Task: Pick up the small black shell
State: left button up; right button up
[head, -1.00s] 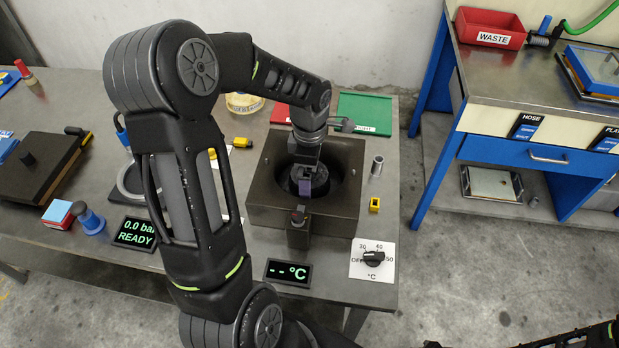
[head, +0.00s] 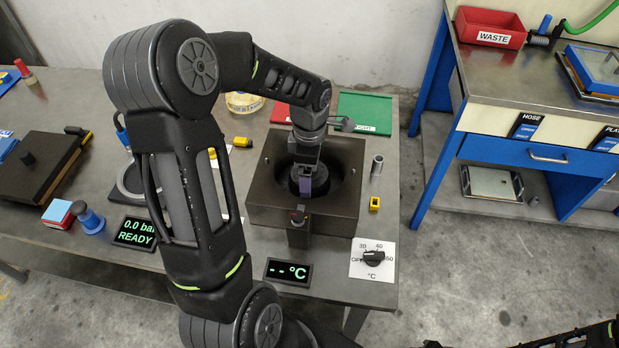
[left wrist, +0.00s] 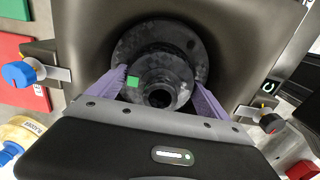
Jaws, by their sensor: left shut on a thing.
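The small black shell (left wrist: 150,72) has a patterned dark surface, a round hole and a green square mark. In the left wrist view it sits between the two purple fingers of my left gripper (left wrist: 163,92), which is shut on it. In the head view my left gripper (head: 306,186) reaches down into the round well of the dark press block (head: 262,197). There the shell (head: 320,181) is partly hidden by the fingers. I cannot tell whether it touches the well floor. My right gripper is out of view.
A yellow block (head: 375,204) and a grey cylinder (head: 377,165) stand right of the block. A dial plate (head: 372,272) and a temperature display (head: 288,273) lie in front. Green (head: 365,112) and red mats lie behind. Clamps with knobs flank the well.

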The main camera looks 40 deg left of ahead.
pick_arm(q)
jog(key=shift+c, duration=1.1)
jog(key=shift+r, duration=0.15)
notch_tip(320, 180, up, 10)
jog(key=shift+f+b, duration=0.1)
jog(key=shift+b, duration=0.5)
